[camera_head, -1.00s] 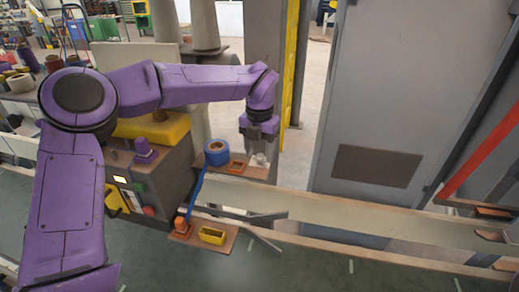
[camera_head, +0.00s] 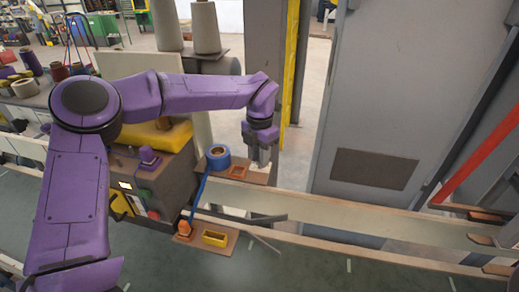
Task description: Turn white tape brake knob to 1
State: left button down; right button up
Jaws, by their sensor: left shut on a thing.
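The white tape brake knob (camera_head: 257,168) is a small pale piece on the brown plate, right of the blue tape roll (camera_head: 217,157). It is mostly hidden by my left gripper (camera_head: 260,161). That gripper points down from above, its fingers closed around the knob. Its purple arm comes in from the left. The number the knob points to is too small to read. My right gripper is not in view.
An orange square-rimmed piece (camera_head: 238,172) sits between the roll and the knob. Blue tape runs down to a lower plate with an orange post (camera_head: 185,227) and a yellow tray (camera_head: 215,238). A tall grey cabinet (camera_head: 385,110) stands to the right.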

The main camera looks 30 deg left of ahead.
pick_arm(q)
jog(key=m+p, duration=0.2)
jog(key=m, duration=0.1)
jog(key=m+p, duration=0.1)
jog(key=shift+r+m+p, duration=0.25)
jog(key=shift+m+p, duration=0.05)
jog(key=shift+p, duration=0.05)
jog(key=shift+f+m+p, duration=0.15)
jog(key=shift+m+p, duration=0.85)
jog(key=shift+m, duration=0.5)
jog(key=shift+f+m, duration=0.1)
jog(key=shift+m, duration=0.2)
jog(key=c, duration=0.9)
grip_release()
jog(key=shift+w, duration=0.1)
jog(key=shift+d, duration=0.1)
notch_tip(320, 180, up, 10)
jog(key=b, duration=0.3)
jog(key=shift+r, duration=0.25)
